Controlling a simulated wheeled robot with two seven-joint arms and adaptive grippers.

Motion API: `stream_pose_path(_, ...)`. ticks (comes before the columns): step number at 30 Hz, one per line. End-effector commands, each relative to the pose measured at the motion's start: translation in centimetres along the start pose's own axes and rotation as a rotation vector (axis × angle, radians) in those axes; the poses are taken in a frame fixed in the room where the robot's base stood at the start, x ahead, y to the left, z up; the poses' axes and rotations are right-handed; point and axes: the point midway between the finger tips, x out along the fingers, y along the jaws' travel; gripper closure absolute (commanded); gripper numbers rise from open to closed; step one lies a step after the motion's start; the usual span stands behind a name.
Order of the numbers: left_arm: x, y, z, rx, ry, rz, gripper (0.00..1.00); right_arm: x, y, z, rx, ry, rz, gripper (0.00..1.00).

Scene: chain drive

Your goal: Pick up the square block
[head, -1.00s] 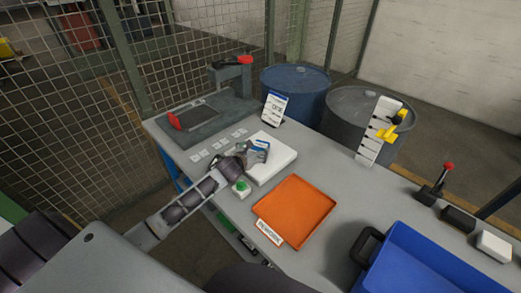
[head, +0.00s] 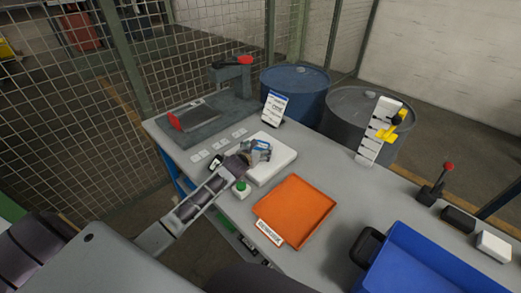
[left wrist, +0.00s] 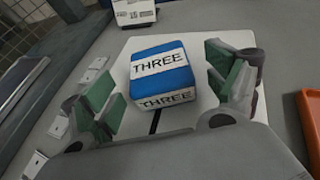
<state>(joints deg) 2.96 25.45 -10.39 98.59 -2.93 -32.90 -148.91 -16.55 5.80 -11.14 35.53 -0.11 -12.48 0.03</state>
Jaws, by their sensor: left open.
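The square block (left wrist: 163,75) is blue with white labels reading THREE. It sits on a white plate (left wrist: 200,47) in the left wrist view. My left gripper (left wrist: 172,95) is open, with one green-padded finger on each side of the block and gaps between pads and block. In the head view my left gripper (head: 255,152) is over the white plate (head: 270,171) and largely hides the block. My right gripper is not in view.
An orange tray (head: 297,208) lies right of the plate, with a green button (head: 241,186) in front. A press-like fixture (head: 205,115) stands behind left. A blue bin (head: 425,262) and a card stand (head: 274,106) are also on the table.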

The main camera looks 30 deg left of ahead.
Motion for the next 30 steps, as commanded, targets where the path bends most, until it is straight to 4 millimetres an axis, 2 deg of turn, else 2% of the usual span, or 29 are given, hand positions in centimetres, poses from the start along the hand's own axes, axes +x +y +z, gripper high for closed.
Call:
stream_pose_path(9,1.8,0.0,0.1,0.000,-0.001,0.000,0.12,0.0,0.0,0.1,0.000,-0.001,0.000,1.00)
stream_pose_path(24,1.9,0.0,0.0,0.001,0.000,0.000,0.12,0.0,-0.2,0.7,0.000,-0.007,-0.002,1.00)
stream_pose_path(30,1.9,0.0,0.0,0.001,0.000,0.000,0.38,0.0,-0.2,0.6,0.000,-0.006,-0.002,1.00)
